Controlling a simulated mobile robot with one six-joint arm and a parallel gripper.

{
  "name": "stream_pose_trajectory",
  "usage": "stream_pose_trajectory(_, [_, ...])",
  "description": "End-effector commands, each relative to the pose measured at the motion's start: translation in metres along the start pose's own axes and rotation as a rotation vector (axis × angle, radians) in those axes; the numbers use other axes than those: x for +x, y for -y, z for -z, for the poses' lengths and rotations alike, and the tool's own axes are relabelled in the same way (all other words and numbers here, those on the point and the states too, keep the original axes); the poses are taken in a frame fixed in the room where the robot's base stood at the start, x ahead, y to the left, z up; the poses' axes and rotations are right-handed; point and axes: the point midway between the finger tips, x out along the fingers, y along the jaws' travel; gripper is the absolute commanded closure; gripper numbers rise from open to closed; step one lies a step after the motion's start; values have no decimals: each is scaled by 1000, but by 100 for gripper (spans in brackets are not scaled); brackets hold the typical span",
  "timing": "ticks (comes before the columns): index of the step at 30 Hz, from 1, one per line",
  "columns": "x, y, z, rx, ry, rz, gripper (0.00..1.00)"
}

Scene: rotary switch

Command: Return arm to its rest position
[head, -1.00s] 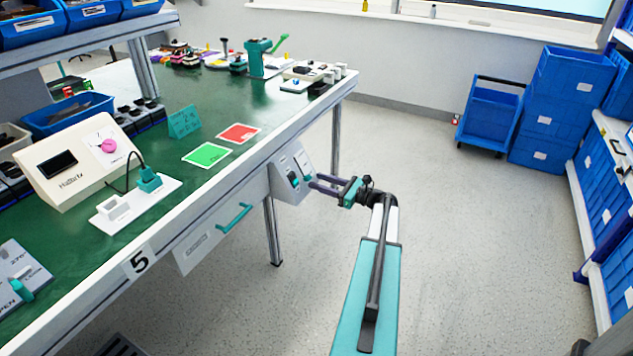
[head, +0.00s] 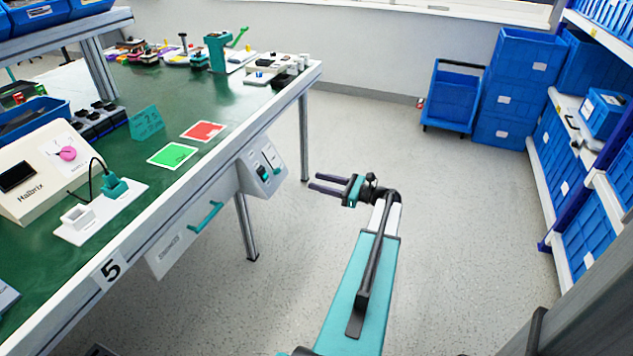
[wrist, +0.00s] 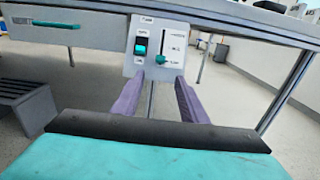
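My gripper (head: 326,184) is extended over open floor to the right of the workbench, pointing left toward the bench front. Its two dark fingers are apart with nothing between them. In the wrist view the purple fingers (wrist: 155,98) are spread, also empty. The switch panel (head: 262,166) hangs at the bench's front edge, with a teal rocker and a teal-tipped slider. The panel also shows ahead of the fingers in the wrist view (wrist: 172,48). My gripper is clear of the panel, with a visible gap.
The green-topped workbench (head: 110,135) runs along the left, with a teal-handled drawer (head: 190,236) below its edge. A blue cart (head: 449,98) and stacked blue crates (head: 505,85) stand at the back. Shelving lines the right. The floor around my arm is clear.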

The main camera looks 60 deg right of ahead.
Motion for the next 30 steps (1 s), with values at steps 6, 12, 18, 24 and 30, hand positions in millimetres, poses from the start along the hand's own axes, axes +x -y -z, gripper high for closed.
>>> stream_pose_trajectory(6, [0, 0, 0, 0, 0, 0, 61])
stream_pose_trajectory(12, [1, 0, 0, 0, 0, -1, 61])
stream_pose_trajectory(18, [16, -14, 7, -14, -27, -29, 61])
stream_pose_trajectory(24, [60, -59, 32, -64, -111, -123, 61])
stream_pose_trajectory(30, [108, -126, 68, -151, -222, -266, 61])
